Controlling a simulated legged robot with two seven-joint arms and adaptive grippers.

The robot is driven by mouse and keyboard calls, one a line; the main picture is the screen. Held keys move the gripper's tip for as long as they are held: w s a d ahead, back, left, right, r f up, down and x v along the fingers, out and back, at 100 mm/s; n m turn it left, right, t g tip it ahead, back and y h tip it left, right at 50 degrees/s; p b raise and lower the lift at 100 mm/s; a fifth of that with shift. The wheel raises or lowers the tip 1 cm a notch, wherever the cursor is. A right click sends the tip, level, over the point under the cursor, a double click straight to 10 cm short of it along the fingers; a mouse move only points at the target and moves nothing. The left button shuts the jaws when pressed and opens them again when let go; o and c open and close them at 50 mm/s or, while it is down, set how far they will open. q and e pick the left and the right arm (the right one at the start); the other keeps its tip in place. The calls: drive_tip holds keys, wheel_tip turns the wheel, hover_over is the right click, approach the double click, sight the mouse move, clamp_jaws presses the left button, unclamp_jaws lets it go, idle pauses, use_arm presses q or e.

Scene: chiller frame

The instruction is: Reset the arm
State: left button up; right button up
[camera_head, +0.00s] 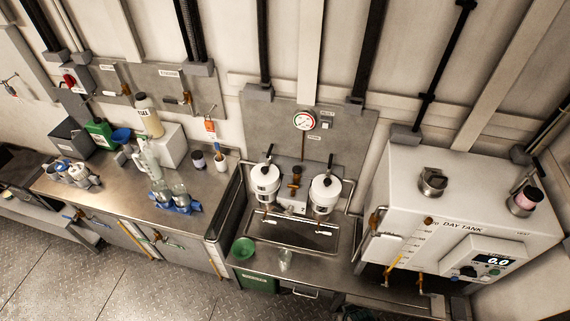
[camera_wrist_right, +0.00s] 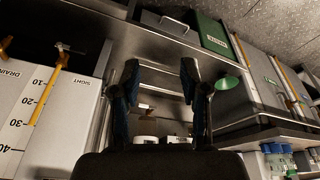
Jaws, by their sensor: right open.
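My right gripper (camera_wrist_right: 160,68) shows in the right wrist view. Its two dark fingers are apart, and nothing is between the fingertips. Behind it are the bench edge and metal rails, seen turned over. I cannot pick out either gripper in the head view. My left gripper is in neither view.
The white day tank (camera_head: 465,215) stands on the right, with yellow-handled valves; its gauge side shows at left in the wrist view. Two white canisters (camera_head: 264,184) stand mid-bench. A green funnel (camera_head: 243,247) lies near the front edge. Bottles in a blue rack (camera_head: 176,206) stand left.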

drive_tip(key=s+f+g+b, duration=0.1)
drive_tip(key=s+f, duration=0.3)
drive_tip(key=f, duration=1)
drive_tip(key=s+f+b, duration=0.2)
drive_tip(key=s+f, duration=0.1)
drive_tip(key=f, duration=1)
drive_tip(key=s+d+f+g+b, duration=0.1)
drive_tip(key=s+d+f, duration=0.2)
drive_tip(key=s+f, duration=0.8)
drive_tip(key=s, duration=0.3)
drive_tip(key=shift+d+f, duration=0.15)
drive_tip(key=shift+f, duration=0.15)
